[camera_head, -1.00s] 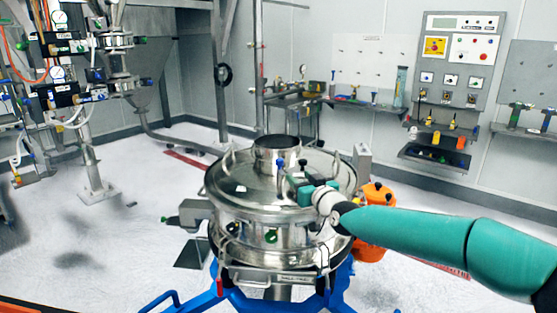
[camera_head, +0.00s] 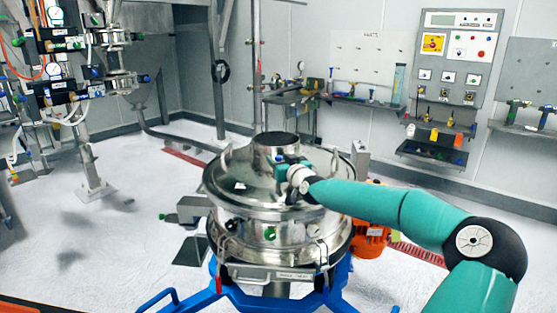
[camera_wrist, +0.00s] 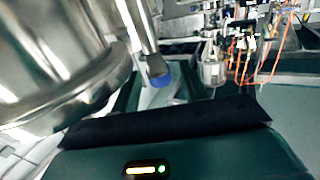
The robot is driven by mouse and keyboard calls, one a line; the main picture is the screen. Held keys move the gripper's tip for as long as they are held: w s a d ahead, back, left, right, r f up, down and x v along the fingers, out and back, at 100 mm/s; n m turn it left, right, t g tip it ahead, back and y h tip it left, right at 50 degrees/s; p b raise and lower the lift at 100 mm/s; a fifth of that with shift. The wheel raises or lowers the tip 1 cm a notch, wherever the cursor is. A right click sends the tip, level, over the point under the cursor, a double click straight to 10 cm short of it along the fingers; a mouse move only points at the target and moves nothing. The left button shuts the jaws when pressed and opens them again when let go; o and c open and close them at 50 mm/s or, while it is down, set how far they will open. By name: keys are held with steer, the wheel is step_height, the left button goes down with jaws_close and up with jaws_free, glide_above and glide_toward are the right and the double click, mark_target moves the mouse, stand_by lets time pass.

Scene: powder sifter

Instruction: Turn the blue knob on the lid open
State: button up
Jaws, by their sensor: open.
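The sifter lid (camera_head: 235,180) is a shiny round metal dome with a wide neck (camera_head: 275,143) on top. My gripper (camera_head: 278,164) is over the lid, just in front of the neck, and hides the knob in the head view. In the wrist view the blue knob (camera_wrist: 159,78) shows at the end of a metal stem, beyond the dark edge of my gripper (camera_wrist: 162,92). The knob lies about midway across the gripper's width. The gripper is open, with nothing held. I cannot tell whether a finger touches the knob.
The sifter stands on a blue frame (camera_head: 285,303). An orange motor (camera_head: 372,240) is at its right. Pipes and valves (camera_head: 75,60) stand at the far left, and a control panel (camera_head: 460,60) is on the back wall. The floor at the left is clear.

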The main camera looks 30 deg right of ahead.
steer(key=shift+w+d, duration=0.1)
steer(key=shift+w, duration=0.55)
